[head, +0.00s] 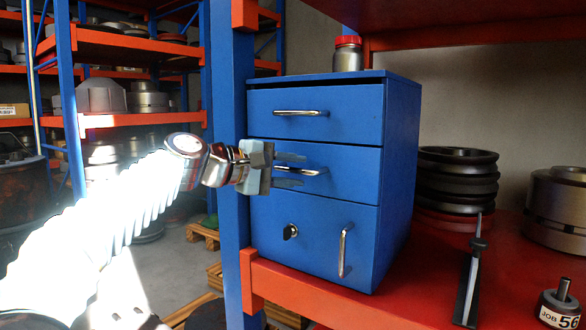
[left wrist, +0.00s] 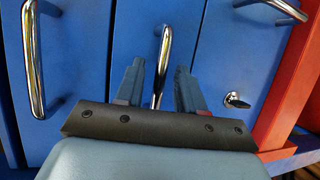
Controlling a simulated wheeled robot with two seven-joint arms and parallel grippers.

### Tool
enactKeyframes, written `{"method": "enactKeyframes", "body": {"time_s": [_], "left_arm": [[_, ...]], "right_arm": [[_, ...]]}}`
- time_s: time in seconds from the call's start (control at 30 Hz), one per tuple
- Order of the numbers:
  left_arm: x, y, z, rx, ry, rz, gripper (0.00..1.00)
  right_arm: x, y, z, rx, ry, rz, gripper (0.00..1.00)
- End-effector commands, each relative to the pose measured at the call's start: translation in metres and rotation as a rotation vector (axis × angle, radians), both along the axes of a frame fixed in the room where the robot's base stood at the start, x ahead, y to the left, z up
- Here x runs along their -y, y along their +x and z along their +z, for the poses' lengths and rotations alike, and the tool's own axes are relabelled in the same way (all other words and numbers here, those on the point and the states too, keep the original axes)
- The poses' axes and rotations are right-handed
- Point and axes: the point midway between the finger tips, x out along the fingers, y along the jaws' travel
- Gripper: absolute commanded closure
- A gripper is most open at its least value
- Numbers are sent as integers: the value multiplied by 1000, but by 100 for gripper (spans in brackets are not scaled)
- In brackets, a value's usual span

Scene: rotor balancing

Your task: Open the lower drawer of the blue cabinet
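The blue cabinet (head: 400,170) stands on a red shelf. It has a top drawer (head: 350,112) and a drawer below it (head: 352,172), each with a horizontal metal bar handle, and a bottom front (head: 315,240) with a lock and a vertical handle. All fronts look closed. My left gripper (head: 303,170) is at the second drawer's handle (head: 318,172). In the left wrist view, its open fingers (left wrist: 160,68) lie on either side of that handle (left wrist: 162,50), with gaps; contact is not visible. My right gripper is not in view.
A key (head: 290,231) sticks out of the bottom front's lock. A red-lidded jar (head: 347,54) stands on the cabinet. A blue post (head: 231,120) rises left of the cabinet.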

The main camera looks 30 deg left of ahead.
Motion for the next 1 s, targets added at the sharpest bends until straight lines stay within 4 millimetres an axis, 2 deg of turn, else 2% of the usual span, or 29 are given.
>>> {"method": "enactKeyframes", "body": {"time_s": [0.33,0.5,0.6,1.0], "left_arm": [[2,4,-1,0,1,0,62],[2,4,-1,0,1,0,88],[2,4,-1,0,1,0,100],[2,1,-2,0,1,0,100]], "right_arm": [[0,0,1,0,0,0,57],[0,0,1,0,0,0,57],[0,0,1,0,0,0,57],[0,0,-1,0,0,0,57]]}}
